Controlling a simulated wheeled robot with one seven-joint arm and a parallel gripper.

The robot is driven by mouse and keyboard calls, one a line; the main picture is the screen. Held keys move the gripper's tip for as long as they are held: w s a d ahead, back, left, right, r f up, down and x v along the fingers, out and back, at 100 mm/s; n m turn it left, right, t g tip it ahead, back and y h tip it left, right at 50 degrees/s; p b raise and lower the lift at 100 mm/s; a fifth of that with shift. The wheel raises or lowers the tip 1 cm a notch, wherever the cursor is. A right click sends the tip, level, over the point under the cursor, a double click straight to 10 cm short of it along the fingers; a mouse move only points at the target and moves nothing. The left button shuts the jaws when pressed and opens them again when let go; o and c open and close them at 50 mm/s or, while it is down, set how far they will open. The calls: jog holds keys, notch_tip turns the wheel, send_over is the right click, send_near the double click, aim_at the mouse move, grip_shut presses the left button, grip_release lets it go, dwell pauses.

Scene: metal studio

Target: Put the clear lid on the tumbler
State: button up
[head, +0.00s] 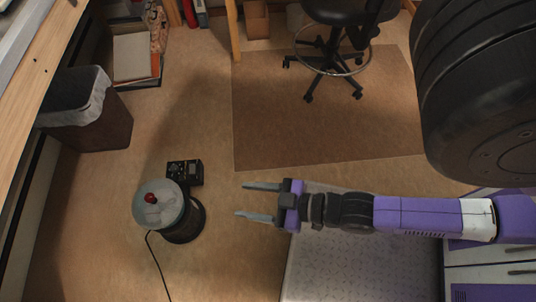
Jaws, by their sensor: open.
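The tumbler (184,230) is a dark, round, upright machine on the floor at lower left. A pale, see-through disc with a red knob, which looks like the clear lid (142,206), lies over the top of the tumbler and hides most of its upper part. I cannot tell whether it sits squarely on the rim. My gripper (240,200) is open and empty, to the right of the tumbler and apart from it. Its two grey fingers point left toward the tumbler.
A black box with a dial and display (184,172) stands just behind the tumbler, and a dark cord (155,262) runs forward. A lined waste bin (100,125) stands at left, a wheeled stool (330,60) at the back. Floor between tumbler and gripper is clear.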

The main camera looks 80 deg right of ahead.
jog(key=s+r, duration=0.4)
jog(key=r, duration=0.9)
jog(key=shift+s+a, duration=0.4)
